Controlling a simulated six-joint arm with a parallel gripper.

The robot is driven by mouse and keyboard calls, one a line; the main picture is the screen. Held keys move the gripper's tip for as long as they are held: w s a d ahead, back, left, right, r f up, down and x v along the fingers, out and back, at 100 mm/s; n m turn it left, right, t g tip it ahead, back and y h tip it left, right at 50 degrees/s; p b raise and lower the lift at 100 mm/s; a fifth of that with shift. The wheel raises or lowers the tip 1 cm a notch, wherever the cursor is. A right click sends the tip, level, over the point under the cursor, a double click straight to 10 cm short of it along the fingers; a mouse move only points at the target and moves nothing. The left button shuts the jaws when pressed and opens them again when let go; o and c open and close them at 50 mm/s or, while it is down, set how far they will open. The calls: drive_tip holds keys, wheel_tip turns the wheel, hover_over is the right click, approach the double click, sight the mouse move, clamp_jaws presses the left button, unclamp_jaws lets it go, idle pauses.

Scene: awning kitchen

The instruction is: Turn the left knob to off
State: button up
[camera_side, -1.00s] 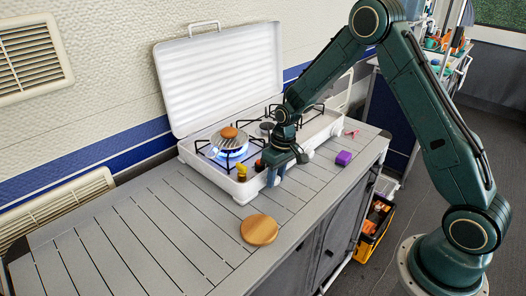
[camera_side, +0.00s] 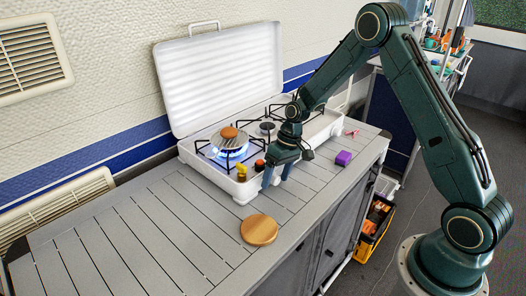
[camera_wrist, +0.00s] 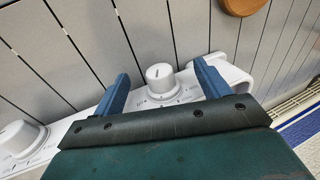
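The white gas stove (camera_side: 215,171) stands on the grey slatted table with its lid raised. Its left burner has a blue flame (camera_side: 232,152). In the wrist view the left knob (camera_wrist: 160,78), white and round with a dark pointer line, lies between my gripper's two blue fingers (camera_wrist: 160,88). There is a gap on each side of it. The other knob (camera_wrist: 18,137) is at the wrist view's left edge.
A wire toaster with a brown bun (camera_side: 229,132) sits over the lit burner. Yellow (camera_side: 242,170) and red-topped (camera_side: 260,165) small containers stand close to my gripper. A round wooden board (camera_side: 259,229) and a purple block (camera_side: 343,158) lie on the table, whose left part is clear.

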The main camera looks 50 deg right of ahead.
sight(273, 178)
drive_tip(key=o, duration=0.3)
drive_tip(key=shift+o, duration=0.2)
drive_tip(key=shift+r, duration=0.1)
drive_tip(key=v, duration=0.6)
drive_tip(key=shift+a+r, duration=0.2)
drive_tip(key=shift+r, duration=0.25)
idle(0.4)
drive_tip(key=shift+w+a+f, duration=0.1)
drive_tip(key=shift+a, duration=0.05)
idle(0.3)
drive_tip(key=shift+w+a+f+h, duration=0.1)
drive_tip(key=shift+a+f+h, duration=0.3)
drive_tip(key=shift+a+h, duration=0.3)
drive_tip(key=shift+a+f+h, duration=0.25)
drive_tip(key=shift+a+h, duration=0.25)
drive_tip(key=shift+h, duration=0.5)
drive_tip(key=shift+a+r+h, duration=0.15)
drive_tip(key=shift+a+h, duration=0.35)
drive_tip(key=shift+h, duration=0.4)
drive_tip(key=shift+a+r+h, duration=0.45)
drive_tip(key=shift+r+h, duration=0.1)
drive_tip(key=shift+h, duration=0.45)
